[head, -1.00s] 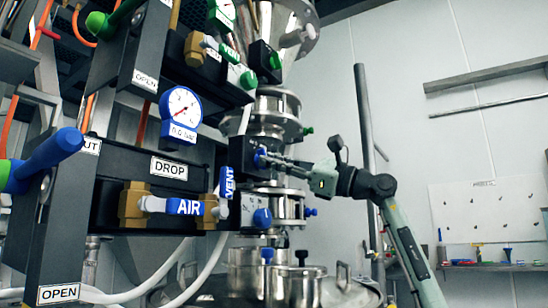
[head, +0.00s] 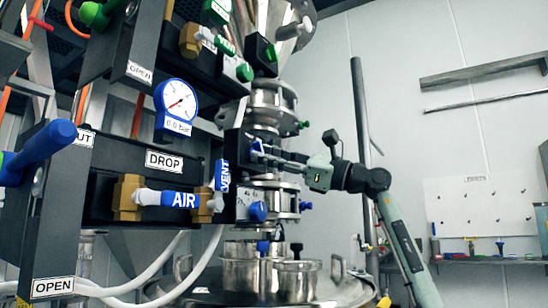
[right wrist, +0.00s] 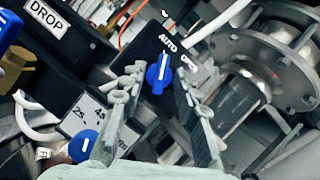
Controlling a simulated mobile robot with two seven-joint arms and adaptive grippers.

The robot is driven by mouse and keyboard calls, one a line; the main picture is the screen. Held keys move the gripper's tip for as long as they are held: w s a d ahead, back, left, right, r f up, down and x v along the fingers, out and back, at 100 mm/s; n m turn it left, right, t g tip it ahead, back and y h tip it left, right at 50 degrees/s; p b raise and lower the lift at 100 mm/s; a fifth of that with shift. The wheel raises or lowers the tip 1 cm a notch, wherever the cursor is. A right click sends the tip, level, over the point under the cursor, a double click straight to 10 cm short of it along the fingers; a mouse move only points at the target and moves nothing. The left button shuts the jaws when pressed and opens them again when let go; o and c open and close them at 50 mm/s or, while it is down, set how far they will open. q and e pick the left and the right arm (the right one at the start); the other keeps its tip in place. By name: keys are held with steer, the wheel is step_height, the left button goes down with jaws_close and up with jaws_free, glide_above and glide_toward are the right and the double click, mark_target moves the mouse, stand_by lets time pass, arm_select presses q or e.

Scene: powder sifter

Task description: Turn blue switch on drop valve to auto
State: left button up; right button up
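The blue switch (right wrist: 158,73) is a small knob on a black box (right wrist: 150,42) with the labels AUTO and OPEN. Its raised grip stands about upright in the right wrist view, with a white mark at its top end, towards the AUTO label (right wrist: 168,43). My right gripper (right wrist: 158,82) is open, with one finger on each side of the knob and a visible gap to both. In the head view the right gripper (head: 268,153) reaches in from the right to the switch (head: 256,147), which its fingers partly cover. My left gripper is not in view.
A second blue knob (head: 258,212) sits below the switch. It also shows in the right wrist view (right wrist: 83,146). Metal sifter flanges (right wrist: 262,62) are close on the right.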

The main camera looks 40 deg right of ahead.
steer(key=v, duration=1.2)
steer(key=shift+a, duration=0.1)
